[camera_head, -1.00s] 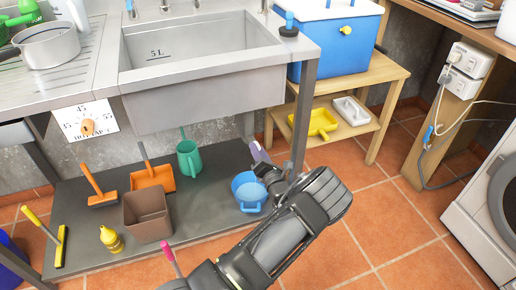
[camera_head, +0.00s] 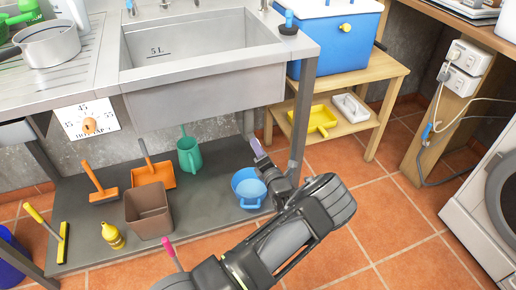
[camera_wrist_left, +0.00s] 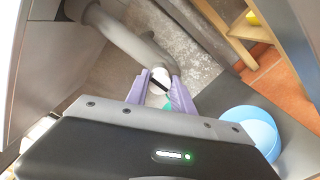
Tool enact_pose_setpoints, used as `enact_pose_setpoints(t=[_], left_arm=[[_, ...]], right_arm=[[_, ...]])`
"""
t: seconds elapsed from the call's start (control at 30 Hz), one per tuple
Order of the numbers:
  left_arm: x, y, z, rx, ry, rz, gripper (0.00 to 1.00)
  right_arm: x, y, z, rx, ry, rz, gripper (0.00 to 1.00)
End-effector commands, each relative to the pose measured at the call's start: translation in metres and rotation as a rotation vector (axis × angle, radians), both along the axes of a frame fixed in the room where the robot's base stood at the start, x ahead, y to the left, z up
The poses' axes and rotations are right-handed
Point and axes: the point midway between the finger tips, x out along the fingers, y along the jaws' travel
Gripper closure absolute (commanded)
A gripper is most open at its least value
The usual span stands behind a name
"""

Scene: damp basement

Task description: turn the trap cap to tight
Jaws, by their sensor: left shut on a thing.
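The trap cap (camera_wrist_left: 160,78) is white with a black stripe across its face. It sits at the end of the grey drain pipe (camera_wrist_left: 125,38) in the left wrist view. My left gripper (camera_wrist_left: 160,88) has its two purple fingers on either side of the cap and is shut on it. In the head view, my left gripper (camera_head: 257,148) reaches under the sink's right front edge; the cap cannot be made out there. A white card (camera_head: 88,120) with a dial, numbers and an orange knob hangs under the sink's left part. My right gripper is not in view.
The steel sink (camera_head: 200,100) overhangs the work space, with a leg (camera_head: 303,110) close to my left gripper. On the dark lower shelf stand a blue bucket (camera_head: 249,188), a green jug (camera_head: 189,155), a brown bin (camera_head: 148,211) and a yellow bottle (camera_head: 112,236).

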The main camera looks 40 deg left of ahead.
Motion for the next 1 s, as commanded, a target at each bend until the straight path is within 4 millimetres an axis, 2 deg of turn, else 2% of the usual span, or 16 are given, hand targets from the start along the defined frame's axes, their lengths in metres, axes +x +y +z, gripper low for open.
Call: enact_pose_setpoints(t=[0.03,0.3,0.67,1.0], left_arm=[[0.000,-0.001,-0.001,0.000,0.003,-0.001,0.71],[0.000,0.000,0.000,-0.001,0.001,0.000,0.49],[-0.003,-0.006,0.000,-0.001,0.001,-0.001,0.49],[-0.032,-0.048,0.001,0.000,0.003,-0.003,0.49]], right_arm=[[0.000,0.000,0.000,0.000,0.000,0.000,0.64],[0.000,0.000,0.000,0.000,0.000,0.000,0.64],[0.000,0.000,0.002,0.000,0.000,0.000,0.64],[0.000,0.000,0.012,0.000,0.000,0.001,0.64]])
